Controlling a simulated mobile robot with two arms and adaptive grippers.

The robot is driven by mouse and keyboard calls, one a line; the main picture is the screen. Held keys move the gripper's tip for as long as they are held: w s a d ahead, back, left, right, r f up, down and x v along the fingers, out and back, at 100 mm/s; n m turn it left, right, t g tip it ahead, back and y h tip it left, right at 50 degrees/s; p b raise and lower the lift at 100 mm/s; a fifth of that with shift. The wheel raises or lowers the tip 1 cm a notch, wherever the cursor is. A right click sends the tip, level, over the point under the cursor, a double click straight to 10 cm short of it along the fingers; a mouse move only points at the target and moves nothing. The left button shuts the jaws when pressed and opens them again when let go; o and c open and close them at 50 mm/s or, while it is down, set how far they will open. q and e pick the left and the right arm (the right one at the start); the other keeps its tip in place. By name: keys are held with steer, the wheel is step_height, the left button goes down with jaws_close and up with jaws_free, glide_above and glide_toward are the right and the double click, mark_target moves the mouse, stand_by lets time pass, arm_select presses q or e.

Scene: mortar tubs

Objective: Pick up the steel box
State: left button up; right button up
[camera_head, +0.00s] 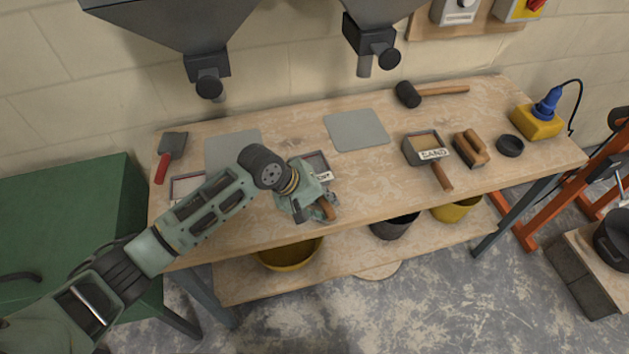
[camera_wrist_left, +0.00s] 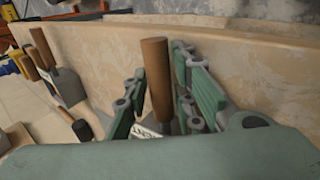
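A steel box with a wooden handle (camera_wrist_left: 157,82) and a white label lies at the front of the workbench, mostly hidden under my left gripper (camera_head: 318,211). Its rim (camera_head: 317,158) shows behind the gripper in the head view. The label is only partly visible. In the left wrist view, the fingers of my left gripper (camera_wrist_left: 158,105) stand apart on either side of the handle, the right finger closer to it. I cannot tell whether any finger touches it. A second steel box (camera_head: 410,153), labelled SAND, lies to the right. My right gripper is not in view.
The workbench (camera_head: 270,222) also carries a trowel (camera_head: 171,153), grey mats (camera_head: 356,130), a mallet (camera_head: 409,94), a wooden float (camera_head: 470,149) and a black dish (camera_head: 510,145). Hoppers (camera_head: 180,28) hang above the back. Tubs (camera_head: 290,254) stand on the lower shelf.

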arm_select(q)
jaws_close()
steer(key=shift+r, duration=0.15)
stand_by(0.4)
steer(key=shift+r, duration=0.1)
